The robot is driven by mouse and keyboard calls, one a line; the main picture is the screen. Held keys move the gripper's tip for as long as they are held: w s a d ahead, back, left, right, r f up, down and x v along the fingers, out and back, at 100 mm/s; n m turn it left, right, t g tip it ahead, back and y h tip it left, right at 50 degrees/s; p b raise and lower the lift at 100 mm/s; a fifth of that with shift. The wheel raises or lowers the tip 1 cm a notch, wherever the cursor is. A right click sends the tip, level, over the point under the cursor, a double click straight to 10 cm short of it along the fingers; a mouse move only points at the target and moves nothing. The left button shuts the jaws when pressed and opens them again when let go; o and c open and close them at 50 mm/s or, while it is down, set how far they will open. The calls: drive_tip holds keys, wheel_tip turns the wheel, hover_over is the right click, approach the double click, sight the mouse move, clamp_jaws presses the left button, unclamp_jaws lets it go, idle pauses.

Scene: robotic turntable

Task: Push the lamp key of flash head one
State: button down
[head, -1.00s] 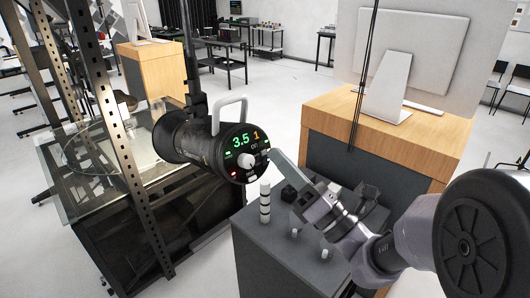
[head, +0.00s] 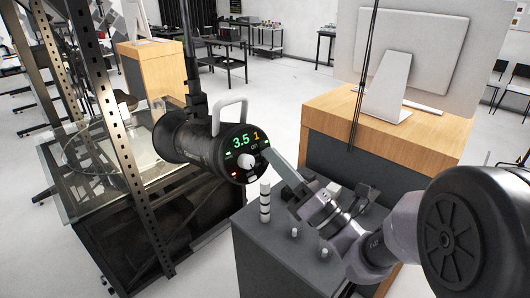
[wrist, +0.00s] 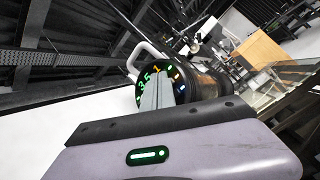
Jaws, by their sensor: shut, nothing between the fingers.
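The flash head (head: 205,138) is a black cylinder with a white handle on top, hanging from a dark post. Its round panel faces right and shows a green 3.5 and an orange 1, with a white knob (head: 247,162) and small lit keys around it. My gripper (head: 268,153) is shut and empty, its fingertips close to the panel's right edge beside the knob. I cannot tell whether they touch. In the wrist view the fingers (wrist: 158,90) cover the panel's lower middle; the panel (wrist: 147,77) shows around them. Which key is the lamp key is too small to read.
A grey stand (head: 262,240) with a white and black peg (head: 265,203) and small knobs is below my gripper. A glass-topped turntable frame (head: 60,195) with dark perforated posts is at left. A wooden desk with a monitor (head: 400,60) stands behind.

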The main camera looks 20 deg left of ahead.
drive_tip(key=shift+w+a+f, duration=0.1)
drive_tip(key=shift+a, duration=0.05)
idle(0.3)
drive_tip(key=shift+s+d+r, duration=0.3)
drive_tip(key=shift+s+d, duration=0.1)
drive_tip(key=shift+d, duration=0.35)
drive_tip(key=s+d+r, duration=0.2)
drive_tip(key=d, duration=0.3)
drive_tip(key=shift+s+b, duration=0.3)
drive_tip(key=shift+s, duration=0.1)
